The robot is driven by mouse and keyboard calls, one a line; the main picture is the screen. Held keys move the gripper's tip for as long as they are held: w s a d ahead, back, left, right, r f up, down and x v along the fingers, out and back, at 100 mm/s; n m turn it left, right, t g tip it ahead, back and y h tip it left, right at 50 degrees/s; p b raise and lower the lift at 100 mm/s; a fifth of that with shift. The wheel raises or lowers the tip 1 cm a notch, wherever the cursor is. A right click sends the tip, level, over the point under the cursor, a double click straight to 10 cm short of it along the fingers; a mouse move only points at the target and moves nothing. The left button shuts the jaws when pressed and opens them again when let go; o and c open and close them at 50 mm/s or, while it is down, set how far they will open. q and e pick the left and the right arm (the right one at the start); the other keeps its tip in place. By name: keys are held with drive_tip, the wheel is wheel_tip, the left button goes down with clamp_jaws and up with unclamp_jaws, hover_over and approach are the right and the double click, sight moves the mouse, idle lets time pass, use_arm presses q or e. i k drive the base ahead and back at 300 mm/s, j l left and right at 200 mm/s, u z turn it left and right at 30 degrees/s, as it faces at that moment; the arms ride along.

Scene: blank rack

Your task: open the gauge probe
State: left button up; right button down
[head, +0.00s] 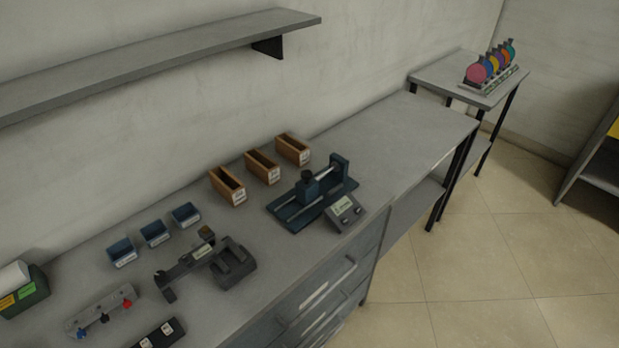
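A dark blue gauge (290,212) stands on the workbench right of the middle. It has a long base, a rail, a block on the rail (307,187) and an upright end piece (339,170). I cannot tell for certain which part is the probe, or whether it is open. A small display box (345,211) with a light screen sits at its front right. Neither of my grippers is in the head view.
Several small blue bins (154,234) and wooden boxes (262,167) stand behind. A dark fixture (232,262) sits left of the gauge. A shelf (160,60) hangs above. The bench top (402,128) right of the gauge is clear. A side table (440,75) holds coloured discs.

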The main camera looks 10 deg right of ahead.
sight(307, 190)
drive_tip(key=k+j+u, duration=0.15)
drive_tip(key=k+j, duration=0.15)
drive_tip(key=k+j+u, duration=0.15)
drive_tip(key=k+j, duration=0.2)
drive_tip(key=k+j+u, duration=0.15)
drive_tip(key=j, duration=0.4)
drive_tip(key=k, duration=0.1)
